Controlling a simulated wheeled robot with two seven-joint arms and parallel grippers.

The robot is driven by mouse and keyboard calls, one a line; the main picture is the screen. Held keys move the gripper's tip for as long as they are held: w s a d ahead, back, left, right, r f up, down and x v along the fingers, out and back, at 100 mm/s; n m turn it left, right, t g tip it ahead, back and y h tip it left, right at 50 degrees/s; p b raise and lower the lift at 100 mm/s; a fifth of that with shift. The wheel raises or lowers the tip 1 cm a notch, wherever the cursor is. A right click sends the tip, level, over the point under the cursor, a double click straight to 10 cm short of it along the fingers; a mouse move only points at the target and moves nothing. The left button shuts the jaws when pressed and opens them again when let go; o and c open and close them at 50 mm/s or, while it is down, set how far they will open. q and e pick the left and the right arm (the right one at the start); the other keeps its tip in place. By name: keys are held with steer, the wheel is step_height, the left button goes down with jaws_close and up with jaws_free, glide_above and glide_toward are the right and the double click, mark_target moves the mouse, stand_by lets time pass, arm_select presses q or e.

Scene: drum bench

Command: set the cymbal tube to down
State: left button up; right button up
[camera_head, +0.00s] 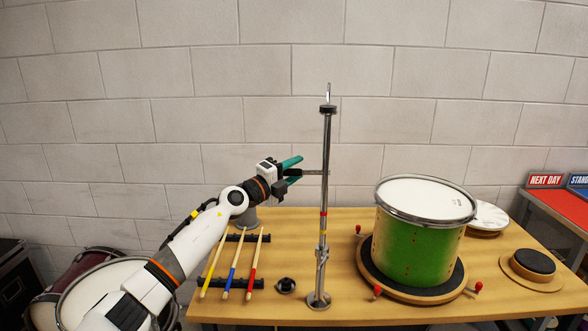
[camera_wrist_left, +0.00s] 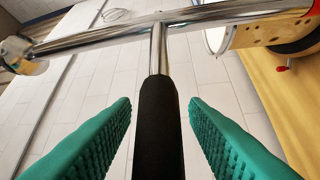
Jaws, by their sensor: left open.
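The cymbal tube (camera_head: 326,135) stands upright on a metal stand, with a black fitting near its top. Red and yellow bands mark its lower part, above a clamp (camera_head: 321,255) and a round base (camera_head: 319,301). A side handle (camera_head: 313,172) sticks out left from the tube. My left gripper (camera_head: 297,170) is open at this handle. In the left wrist view the handle's black grip (camera_wrist_left: 159,120) lies between the two teal fingers, with a gap on each side. The tube (camera_wrist_left: 100,38) crosses beyond it. My right gripper is not in view.
A green drum (camera_head: 418,245) sits on a round turntable to the right of the stand. Several drumsticks (camera_head: 233,265) lie on a black rack at left, beside a small black knob (camera_head: 286,285). A block wall stands behind.

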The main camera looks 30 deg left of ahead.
arm_select(q)
steer(key=shift+w, duration=0.1)
steer(key=shift+c, duration=0.4)
jaws_close()
step_height(320, 180, down, 18)
steer(key=b, duration=1.2)
steer(key=shift+r, duration=0.25)
steer(key=shift+d+f, duration=0.1)
steer(key=shift+c, duration=0.6)
jaws_free()
steer(key=shift+o, duration=1)
